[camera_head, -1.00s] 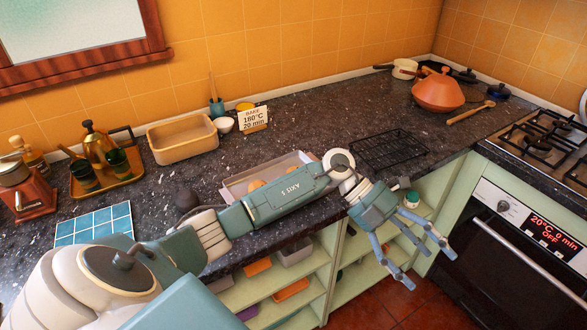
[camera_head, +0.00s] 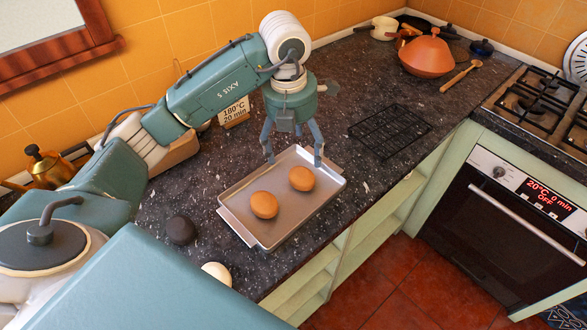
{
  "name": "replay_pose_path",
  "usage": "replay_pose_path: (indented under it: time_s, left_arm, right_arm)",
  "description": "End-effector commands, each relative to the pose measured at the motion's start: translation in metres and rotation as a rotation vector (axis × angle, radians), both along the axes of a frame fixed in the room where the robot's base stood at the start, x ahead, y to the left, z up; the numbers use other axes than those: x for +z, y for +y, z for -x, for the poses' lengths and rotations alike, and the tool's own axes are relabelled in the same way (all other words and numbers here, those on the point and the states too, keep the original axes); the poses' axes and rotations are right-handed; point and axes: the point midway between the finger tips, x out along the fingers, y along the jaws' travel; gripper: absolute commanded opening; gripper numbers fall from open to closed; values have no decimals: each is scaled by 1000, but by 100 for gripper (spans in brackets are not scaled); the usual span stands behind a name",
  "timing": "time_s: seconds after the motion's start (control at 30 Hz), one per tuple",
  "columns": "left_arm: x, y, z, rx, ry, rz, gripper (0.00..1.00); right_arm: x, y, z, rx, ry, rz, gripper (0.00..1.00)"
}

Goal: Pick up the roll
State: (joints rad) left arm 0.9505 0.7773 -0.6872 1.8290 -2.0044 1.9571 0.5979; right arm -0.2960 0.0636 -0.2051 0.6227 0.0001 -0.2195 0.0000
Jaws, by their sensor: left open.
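Two round brown rolls lie on a grey metal baking tray (camera_head: 238,212) on the counter. One roll (camera_head: 264,205) is nearer the middle of the tray, and the other roll (camera_head: 302,179) is further right and back. My left gripper (camera_head: 294,163) is open and points down over the back right part of the tray, with its fingers behind and around the level of the right roll. It holds nothing. I cannot tell whether a fingertip touches the tray. My right gripper is not in view.
A black wire rack (camera_head: 388,132) lies right of the tray. A dark round object (camera_head: 181,230) and a pale round one (camera_head: 217,273) sit left of it. A recipe card (camera_head: 234,112) stands behind. An orange tagine (camera_head: 427,54), wooden spoon (camera_head: 460,76) and stove (camera_head: 545,105) are further right.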

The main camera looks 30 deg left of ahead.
Motion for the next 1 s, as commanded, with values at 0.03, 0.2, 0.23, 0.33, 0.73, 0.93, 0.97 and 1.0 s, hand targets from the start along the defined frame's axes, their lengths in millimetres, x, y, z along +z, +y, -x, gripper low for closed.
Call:
replay_pose_path:
  time_s: [0.03, 0.2, 0.23, 0.33, 0.73, 0.93, 0.97, 1.0]
  left_arm:
    - [-9, -1, 1, -1, 5, 1, 81]
    - [-31, -2, -3, -1, 3, 3, 81]
    - [-34, -2, -3, -1, 2, 3, 81]
    - [-39, -2, -4, -2, 3, 3, 81]
    - [-87, -8, -7, -2, 2, 5, 81]
    - [-90, -8, -8, -1, 1, 4, 81]
    - [-90, -8, -8, -1, 1, 4, 81]
    - [-90, -8, -8, -2, 1, 4, 75]
  right_arm:
    - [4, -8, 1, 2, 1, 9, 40]
    - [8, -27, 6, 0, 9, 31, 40]
    - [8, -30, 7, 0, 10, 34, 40]
    - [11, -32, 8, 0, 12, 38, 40]
    - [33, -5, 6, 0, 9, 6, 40]
    - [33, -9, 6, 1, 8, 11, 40]
    - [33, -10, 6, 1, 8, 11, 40]
    - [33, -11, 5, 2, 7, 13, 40]
